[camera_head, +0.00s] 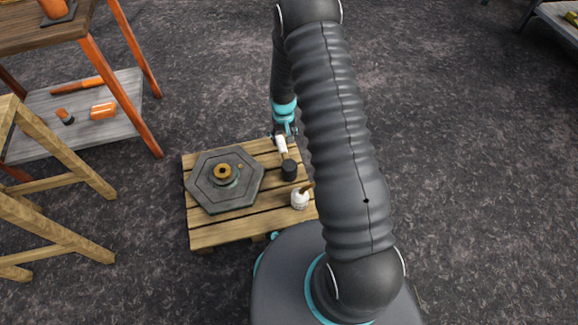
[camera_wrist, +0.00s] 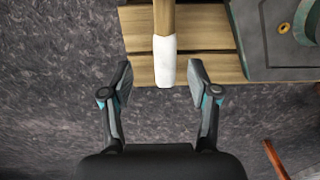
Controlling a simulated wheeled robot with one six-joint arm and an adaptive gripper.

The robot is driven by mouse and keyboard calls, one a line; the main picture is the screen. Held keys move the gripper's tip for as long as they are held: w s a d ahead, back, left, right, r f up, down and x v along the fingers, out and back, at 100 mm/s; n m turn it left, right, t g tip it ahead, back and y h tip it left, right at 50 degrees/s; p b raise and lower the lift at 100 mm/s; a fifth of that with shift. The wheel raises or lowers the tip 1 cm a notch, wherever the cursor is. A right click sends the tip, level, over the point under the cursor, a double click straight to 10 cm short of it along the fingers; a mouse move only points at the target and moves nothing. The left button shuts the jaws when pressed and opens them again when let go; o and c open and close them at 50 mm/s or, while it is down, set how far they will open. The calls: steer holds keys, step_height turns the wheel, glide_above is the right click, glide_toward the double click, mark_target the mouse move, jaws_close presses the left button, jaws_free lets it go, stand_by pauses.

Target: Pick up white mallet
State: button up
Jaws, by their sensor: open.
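A white sleeve-like piece on a wooden shaft (camera_wrist: 165,60) lies over the edge of the pallet in the wrist view. It also shows in the head view (camera_head: 281,146), its shaft leading toward a black cylinder (camera_head: 289,169). I take it for the mallet; whether the black cylinder is its head, I cannot tell. My gripper (camera_wrist: 161,76) is open, with one finger on each side of the white end and a visible gap on both sides. In the head view my gripper (camera_head: 285,132) is at the pallet's far edge, partly hidden by my arm.
The wooden pallet (camera_head: 215,236) bears a grey hexagonal plate (camera_head: 205,195) with a brass-coloured fitting (camera_head: 222,171). A white object with a brown top (camera_head: 300,199) stands near the black cylinder. A wooden trestle (camera_head: 60,160) and an orange-legged bench (camera_head: 118,85) are left. Open ground lies beyond the pallet.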

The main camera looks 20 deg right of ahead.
mark_target(283, 146)
steer(key=shift+a+f, duration=0.2)
steer(key=shift+f, duration=1.35)
steer(key=shift+a+f, duration=0.15)
steer(key=shift+f, duration=1.35)
jaws_close()
